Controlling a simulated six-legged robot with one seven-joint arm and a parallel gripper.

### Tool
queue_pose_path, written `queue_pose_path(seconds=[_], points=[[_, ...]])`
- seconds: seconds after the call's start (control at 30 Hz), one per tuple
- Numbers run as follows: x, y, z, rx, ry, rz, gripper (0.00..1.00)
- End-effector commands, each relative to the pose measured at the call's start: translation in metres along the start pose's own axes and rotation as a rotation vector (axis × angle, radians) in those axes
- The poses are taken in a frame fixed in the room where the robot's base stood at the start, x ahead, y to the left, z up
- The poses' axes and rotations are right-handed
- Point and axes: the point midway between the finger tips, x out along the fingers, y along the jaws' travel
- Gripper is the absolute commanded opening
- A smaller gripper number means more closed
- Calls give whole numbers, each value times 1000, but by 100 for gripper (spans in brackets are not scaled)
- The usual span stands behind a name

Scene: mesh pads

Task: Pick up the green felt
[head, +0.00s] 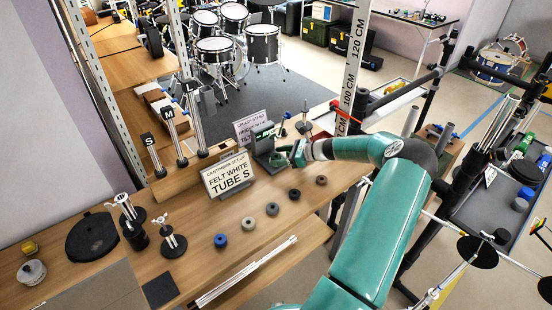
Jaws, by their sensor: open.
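My gripper (284,152) is at the end of my teal arm, beside a small dark device with a lit green display (264,135). The fingers are open and small in the picture, and I see nothing held between them. My arm hides part of the bench to the right.
Silver tubes (245,272) lie at the bench front. A tray with green and blue items (500,205) is at the right.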

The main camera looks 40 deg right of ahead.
Motion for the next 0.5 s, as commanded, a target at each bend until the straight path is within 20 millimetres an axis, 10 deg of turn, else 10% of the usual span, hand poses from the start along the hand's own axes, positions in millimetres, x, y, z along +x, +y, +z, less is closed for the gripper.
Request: queue_pose_path(seconds=[0.2,0.5], points=[[1,0,0,0,1,-1,63],[1,0,0,0,1,-1,15]])
